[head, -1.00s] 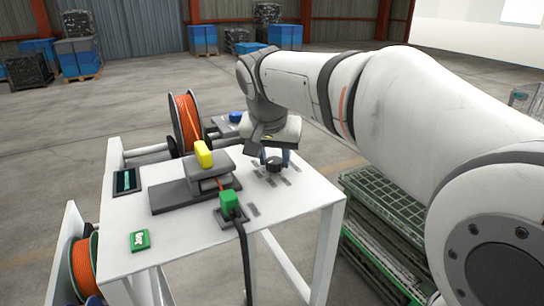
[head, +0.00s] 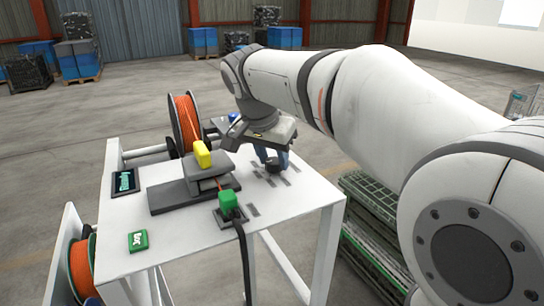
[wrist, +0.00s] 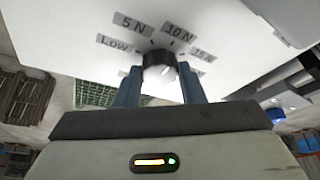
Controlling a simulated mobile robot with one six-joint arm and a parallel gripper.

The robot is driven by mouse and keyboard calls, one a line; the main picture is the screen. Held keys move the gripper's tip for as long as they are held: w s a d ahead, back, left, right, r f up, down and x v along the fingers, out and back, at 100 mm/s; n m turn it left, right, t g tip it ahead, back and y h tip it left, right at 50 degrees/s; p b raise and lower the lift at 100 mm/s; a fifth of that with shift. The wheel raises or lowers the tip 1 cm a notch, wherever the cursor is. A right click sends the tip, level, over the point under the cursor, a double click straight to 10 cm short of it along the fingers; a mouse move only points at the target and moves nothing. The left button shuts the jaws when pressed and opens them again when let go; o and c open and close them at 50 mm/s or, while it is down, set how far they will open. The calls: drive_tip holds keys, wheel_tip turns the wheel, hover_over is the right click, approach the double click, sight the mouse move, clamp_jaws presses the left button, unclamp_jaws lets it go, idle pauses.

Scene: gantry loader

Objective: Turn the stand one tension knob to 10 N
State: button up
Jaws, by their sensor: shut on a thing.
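The tension knob (head: 273,167) is a small dark round knob on the right part of the white table top. In the wrist view the knob (wrist: 158,62) has a pale top and sits between two blue fingers. My gripper (wrist: 159,84) is shut on it from above; it also shows in the head view (head: 271,156). Labels around the knob read Low, 5 N (wrist: 133,24), 10 N (wrist: 178,33) and 15 N (wrist: 202,53); others are partly hidden by the fingers. I cannot tell for certain which label the knob's mark faces.
A grey block with a yellow piece (head: 203,154) stands left of the knob. A green connector (head: 229,201) with a black cable is in front. A small display (head: 125,181) and a green box (head: 138,240) lie at left. An orange spool (head: 186,122) stands behind.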

sight(265, 178)
drive_tip(key=o, duration=1)
drive_tip(key=v, duration=0.7)
drive_tip(key=shift+s+a+r, duration=0.15)
drive_tip(key=shift+s+r, duration=0.1)
drive_tip(key=shift+r, duration=0.1)
